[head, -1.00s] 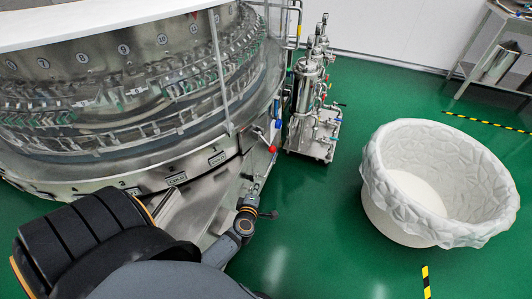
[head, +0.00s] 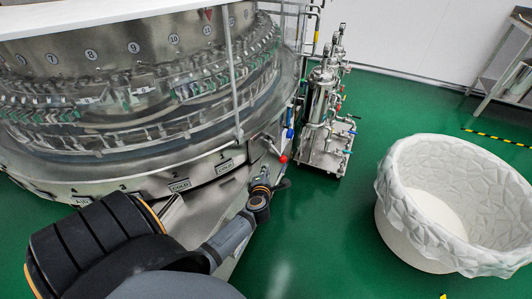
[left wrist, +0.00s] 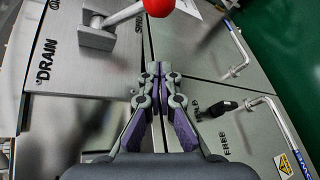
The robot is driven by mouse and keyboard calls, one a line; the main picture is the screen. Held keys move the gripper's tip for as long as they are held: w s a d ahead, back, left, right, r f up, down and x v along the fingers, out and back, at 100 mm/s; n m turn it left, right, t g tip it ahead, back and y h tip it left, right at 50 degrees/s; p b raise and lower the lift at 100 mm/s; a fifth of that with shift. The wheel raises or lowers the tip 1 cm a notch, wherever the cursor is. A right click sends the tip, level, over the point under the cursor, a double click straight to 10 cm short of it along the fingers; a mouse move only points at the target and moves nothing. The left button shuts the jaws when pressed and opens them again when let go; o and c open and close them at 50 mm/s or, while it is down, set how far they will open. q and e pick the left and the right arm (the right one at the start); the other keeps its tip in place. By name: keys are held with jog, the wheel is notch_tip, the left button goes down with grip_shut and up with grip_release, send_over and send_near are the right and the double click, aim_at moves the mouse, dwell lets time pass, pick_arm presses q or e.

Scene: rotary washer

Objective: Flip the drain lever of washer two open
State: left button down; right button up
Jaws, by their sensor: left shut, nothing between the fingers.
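The washer (head: 75,180) is a large round steel machine with numbered positions on its rim. A lever with a red ball knob (head: 283,159) sticks out from its side. In the left wrist view, the red knob (left wrist: 158,7) is at the top edge, on a metal rod from a square pivot block (left wrist: 97,38). The word DRAIN (left wrist: 46,62) is on the plate left of the block. My left gripper (left wrist: 153,68) is shut and empty, its fingertips below the knob in that view and apart from it.
A steel filter unit (head: 322,120) with pipes stands right of the washer. A white lined tub (head: 400,225) is at the right on the green floor.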

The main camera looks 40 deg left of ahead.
aim_at(279, 156)
pick_arm(q)
jog(key=w, duration=0.3)
jog(key=w+d, duration=0.1)
jog(key=shift+w+d+r+b, duration=0.1)
jog(key=shift+w+r+b, duration=0.15)
jog(key=shift+w+b, duration=0.1)
pick_arm(e)
jog(key=shift+w, duration=0.9)
jog(key=shift+r, duration=0.1)
